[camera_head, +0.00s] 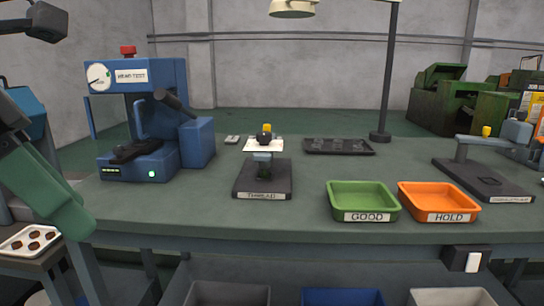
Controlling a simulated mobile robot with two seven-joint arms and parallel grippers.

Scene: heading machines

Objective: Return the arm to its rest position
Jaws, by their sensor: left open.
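My left gripper (50,21), dark grey, shows in the top left corner, high up in front of the wall. It is apart from the bench and the things on it, and I see nothing held in it. Part of it and of its arm is cut off by the left edge. A green and grey link, which seems to be of my left arm, slants down along the left edge, beside the left end of the bench. My right gripper is out of view.
A lamp post (386,80) stands behind. A tray of parts (28,240) lies lower left.

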